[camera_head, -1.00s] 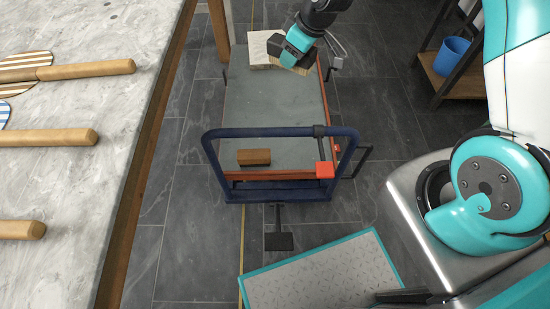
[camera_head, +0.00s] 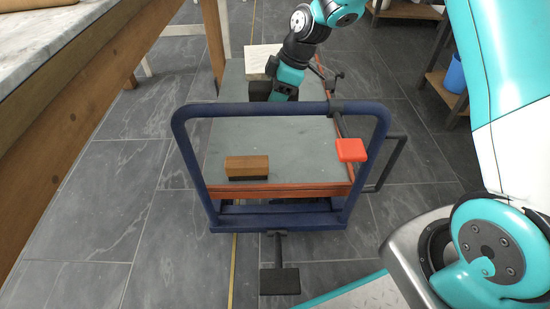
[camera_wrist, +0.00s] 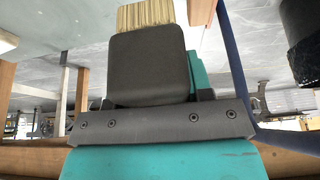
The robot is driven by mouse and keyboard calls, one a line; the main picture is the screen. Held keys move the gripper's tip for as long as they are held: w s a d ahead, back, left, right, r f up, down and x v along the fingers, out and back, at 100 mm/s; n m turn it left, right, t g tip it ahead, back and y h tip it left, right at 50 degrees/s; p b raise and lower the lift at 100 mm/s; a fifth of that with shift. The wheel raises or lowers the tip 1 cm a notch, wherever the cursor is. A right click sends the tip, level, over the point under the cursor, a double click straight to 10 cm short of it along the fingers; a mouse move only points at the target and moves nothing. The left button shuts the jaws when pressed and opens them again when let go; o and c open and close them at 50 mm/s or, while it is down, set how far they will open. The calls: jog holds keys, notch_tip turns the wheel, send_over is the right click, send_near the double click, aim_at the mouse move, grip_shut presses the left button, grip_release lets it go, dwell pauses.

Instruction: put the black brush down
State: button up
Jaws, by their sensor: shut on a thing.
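My gripper (camera_head: 270,93) is low over the far part of a cart's grey top (camera_head: 275,140), seen past the blue handle. It is shut on the brush. In the wrist view the brush's pale tan bristles (camera_wrist: 145,14) stick out beyond a wide dark pad. The brush's body is mostly hidden by the gripper, so its black colour cannot be made out. In the head view the bristles do not show, and I cannot tell whether they touch the cart top.
A brown wooden block with a dark underside (camera_head: 247,167) lies on the cart's near left. A pale slab (camera_head: 262,60) lies at its far end. The blue handle (camera_head: 280,109) stands at the near end, with a red pad (camera_head: 351,150) at its right. The cart top's middle is clear.

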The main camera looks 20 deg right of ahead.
notch_tip(320, 180, down, 18)
jog(key=b, duration=0.8)
jog(key=shift+f, duration=0.15)
jog(key=shift+f, duration=0.1)
jog(key=o, duration=1.2)
jog(key=p+v, duration=0.6)
jog(key=v, duration=0.6)
jog(key=shift+p, duration=0.35)
